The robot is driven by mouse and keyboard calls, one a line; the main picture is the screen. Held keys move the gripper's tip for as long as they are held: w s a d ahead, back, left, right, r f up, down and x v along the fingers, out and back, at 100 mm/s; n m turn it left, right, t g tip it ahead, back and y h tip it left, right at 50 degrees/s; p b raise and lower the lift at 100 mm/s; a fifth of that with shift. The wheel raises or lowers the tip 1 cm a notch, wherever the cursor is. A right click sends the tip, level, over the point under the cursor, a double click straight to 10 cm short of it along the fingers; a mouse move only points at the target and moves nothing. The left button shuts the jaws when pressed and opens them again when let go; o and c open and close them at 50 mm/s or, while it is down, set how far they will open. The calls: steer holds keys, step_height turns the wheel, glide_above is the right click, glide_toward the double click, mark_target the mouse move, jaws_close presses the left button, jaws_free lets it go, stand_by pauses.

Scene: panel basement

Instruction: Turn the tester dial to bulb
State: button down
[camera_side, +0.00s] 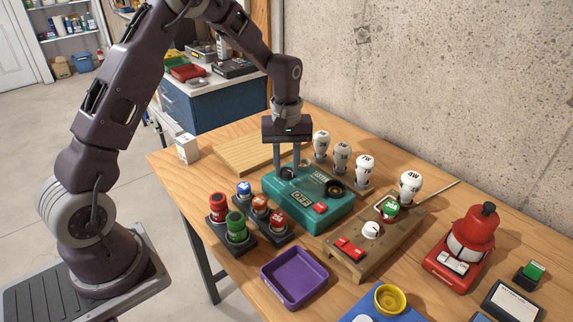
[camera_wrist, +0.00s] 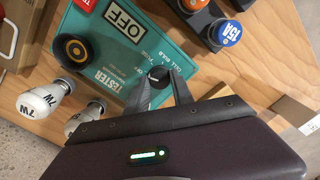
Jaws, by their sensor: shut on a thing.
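The tester is a teal box (camera_side: 318,218) on the wooden table; it also fills the upper left of the wrist view (camera_wrist: 92,27). Its black dial (camera_wrist: 155,82) has a small white mark and sits near labels that include "CELL" and "BULB". The dial shows partly in the side view (camera_side: 286,173). My gripper (camera_side: 288,169) points down over the dial end of the tester and is shut on the dial, one finger on each side. The tester's display (camera_side: 301,199) reads OFF. I cannot tell exactly which label the mark points at.
White bulbs (camera_side: 342,158) stand behind the tester. Fuses in black holders (camera_side: 236,228) stand in front. A concrete wall backs the table.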

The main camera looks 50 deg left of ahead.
steer(key=m, duration=0.8)
steer(key=shift+m, duration=0.4)
steer(key=m, duration=0.4)
steer(key=shift+m, duration=2)
steer(key=shift+d, duration=0.1)
steer(key=c, duration=1.1)
jaws_free()
